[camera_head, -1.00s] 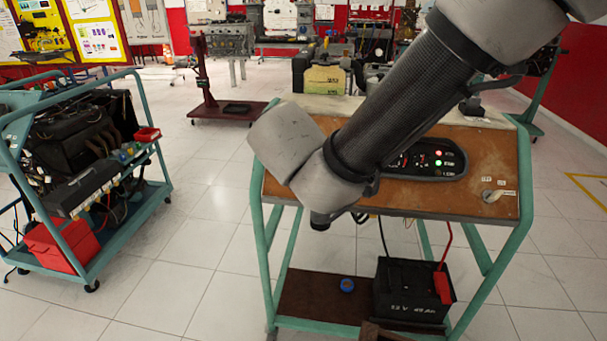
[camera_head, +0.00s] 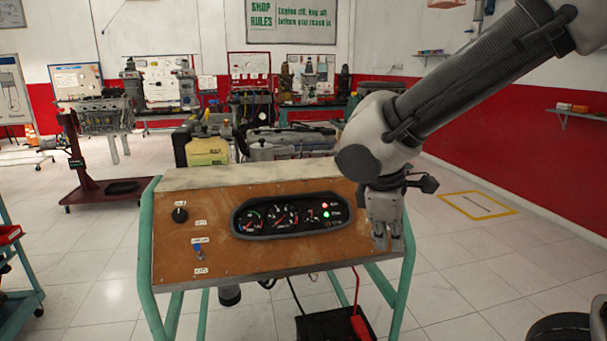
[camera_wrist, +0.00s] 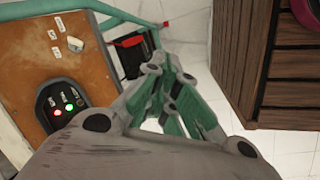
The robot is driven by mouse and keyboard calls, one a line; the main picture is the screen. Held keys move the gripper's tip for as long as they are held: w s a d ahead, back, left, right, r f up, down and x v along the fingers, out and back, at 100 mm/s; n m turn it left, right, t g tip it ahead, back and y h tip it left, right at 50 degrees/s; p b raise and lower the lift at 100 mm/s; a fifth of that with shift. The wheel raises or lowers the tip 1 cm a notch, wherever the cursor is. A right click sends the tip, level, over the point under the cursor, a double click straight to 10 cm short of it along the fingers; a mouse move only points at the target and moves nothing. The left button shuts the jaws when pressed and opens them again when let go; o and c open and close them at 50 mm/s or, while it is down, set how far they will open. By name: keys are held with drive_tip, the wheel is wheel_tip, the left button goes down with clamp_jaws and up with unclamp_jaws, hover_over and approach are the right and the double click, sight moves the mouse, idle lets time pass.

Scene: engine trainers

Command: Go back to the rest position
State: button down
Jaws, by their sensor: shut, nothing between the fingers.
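My gripper (camera_head: 387,236) hangs from my arm with its fingers pointing down at the right end of the engine trainer's brown panel (camera_head: 215,223). It covers part of the panel's right side; I cannot tell its gap to the surface. In the wrist view my gripper (camera_wrist: 170,75) has its grey and green fingers together and empty, beside the panel (camera_wrist: 88,85). The gauge cluster (camera_head: 290,215) shows a red and a green light. A black knob (camera_head: 180,214) and a blue switch (camera_head: 198,249) are on the panel's left side.
A black battery (camera_head: 335,325) with a red clamp sits low under the panel. Another teal cart (camera_head: 22,300) stands at the left edge, a maroon engine stand (camera_head: 85,170) behind. A wooden cabinet (camera_wrist: 265,65) shows in the wrist view. Floor right of the trainer is mostly open.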

drive_tip(key=s+d+r+m+y, duration=0.1)
drive_tip(key=s+d+r+m, duration=0.1)
drive_tip(key=d, duration=0.4)
drive_tip(key=s+d+r+m+t, duration=0.1)
drive_tip(key=s+d+r+m, duration=0.1)
drive_tip(key=s+d+m, duration=0.2)
drive_tip(key=s+d+r+m+t+y, duration=0.1)
drive_tip(key=s+d+r+m, duration=0.1)
drive_tip(key=s+d+m, duration=0.2)
drive_tip(key=d+m, duration=0.3)
drive_tip(key=d, duration=0.3)
drive_tip(key=shift+r+m+y, duration=0.3)
drive_tip(key=shift+r, duration=0.1)
